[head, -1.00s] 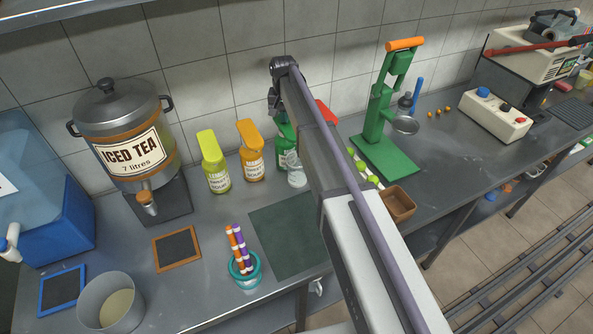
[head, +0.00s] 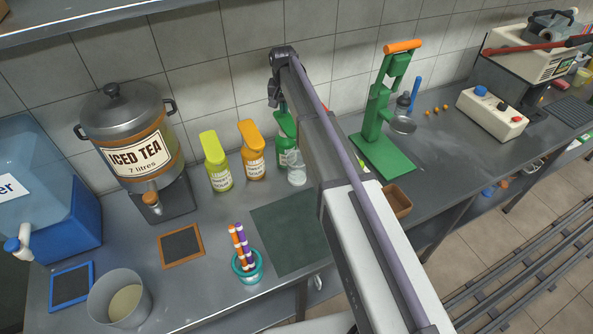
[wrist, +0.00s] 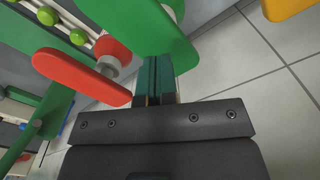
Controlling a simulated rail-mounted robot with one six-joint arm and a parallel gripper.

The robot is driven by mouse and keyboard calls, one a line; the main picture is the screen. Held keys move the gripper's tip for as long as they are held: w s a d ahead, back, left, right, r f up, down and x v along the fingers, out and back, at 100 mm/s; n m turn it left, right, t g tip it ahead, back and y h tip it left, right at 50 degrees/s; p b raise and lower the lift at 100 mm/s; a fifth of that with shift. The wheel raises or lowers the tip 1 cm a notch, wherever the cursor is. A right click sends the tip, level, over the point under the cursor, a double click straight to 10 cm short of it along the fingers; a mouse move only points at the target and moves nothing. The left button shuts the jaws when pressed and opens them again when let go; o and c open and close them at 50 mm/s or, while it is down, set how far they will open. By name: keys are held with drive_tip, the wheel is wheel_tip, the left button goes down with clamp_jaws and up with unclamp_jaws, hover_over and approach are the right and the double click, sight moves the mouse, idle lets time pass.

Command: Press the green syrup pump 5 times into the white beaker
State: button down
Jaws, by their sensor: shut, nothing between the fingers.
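The green syrup pump bottle (head: 286,133) stands at the back of the counter, right of the orange one, partly hidden by my arm. Its green pump head (wrist: 150,28) fills the top middle of the wrist view. The beaker (head: 296,172), which looks clear and whitish, stands just in front of the green bottle. My gripper (head: 273,101) is shut and empty, at the top of the green pump.
Yellow (head: 215,162) and orange (head: 251,152) pump bottles stand to the left. A red pump head (wrist: 80,76) is close beside the green one in the wrist view. A green press (head: 380,135) stands right of my arm. A dark mat (head: 285,235) lies bare in front.

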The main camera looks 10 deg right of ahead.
sight(285, 118)
drive_tip(key=shift+f, duration=0.1)
drive_tip(key=shift+f+b, duration=2.4)
drive_tip(key=shift+b, duration=0.15)
wheel_tip(285, 118, up, 5)
drive_tip(key=p, duration=0.5)
drive_tip(key=shift+f, duration=0.15)
drive_tip(key=shift+f+b, duration=2.5)
drive_tip(key=shift+b, duration=0.1)
drive_tip(key=shift+r+p, duration=2.7)
drive_tip(key=shift+f, duration=0.15)
